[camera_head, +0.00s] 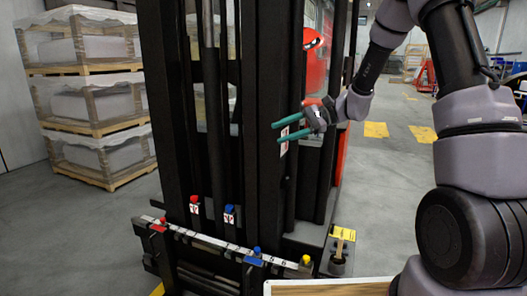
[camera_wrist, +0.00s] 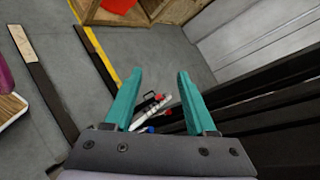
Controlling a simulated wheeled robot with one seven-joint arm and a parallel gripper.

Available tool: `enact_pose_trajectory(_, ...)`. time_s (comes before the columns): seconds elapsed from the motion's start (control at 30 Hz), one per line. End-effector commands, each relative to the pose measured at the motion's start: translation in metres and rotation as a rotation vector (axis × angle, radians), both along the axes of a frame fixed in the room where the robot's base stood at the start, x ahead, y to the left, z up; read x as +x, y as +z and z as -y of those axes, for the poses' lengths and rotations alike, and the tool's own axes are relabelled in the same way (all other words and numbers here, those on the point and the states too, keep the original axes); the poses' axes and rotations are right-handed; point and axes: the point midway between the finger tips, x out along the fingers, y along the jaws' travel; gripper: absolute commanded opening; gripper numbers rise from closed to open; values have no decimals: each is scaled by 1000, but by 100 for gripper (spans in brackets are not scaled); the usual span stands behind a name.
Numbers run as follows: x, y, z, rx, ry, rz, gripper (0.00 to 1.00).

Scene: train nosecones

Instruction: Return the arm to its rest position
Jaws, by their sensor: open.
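My gripper (camera_head: 277,133) has two teal fingers and hangs in the air in front of the black forklift mast (camera_head: 262,100). The fingers are apart with nothing between them. In the wrist view my gripper (camera_wrist: 157,82) also shows open and empty, with the floor and the white rail far beyond the fingertips. My arm reaches in from the right side of the head view, bent at the elbow.
A white rail (camera_head: 215,241) with red, blue and yellow pieces crosses the mast's base. Stacked wrapped pallets (camera_head: 97,108) stand at left. A wooden-edged board (camera_head: 330,289) is at the bottom. Open floor (camera_head: 385,215) lies right of the forklift.

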Motion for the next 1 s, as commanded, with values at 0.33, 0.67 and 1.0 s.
enact_pose_trajectory(0.33, -98, 67, 55, -426, 101, 302, 56)
enact_pose_trajectory(0.67, -172, 106, 127, -815, 60, 627, 56)
enact_pose_trajectory(1.0, -217, 132, 181, -1071, -42, 888, 56)
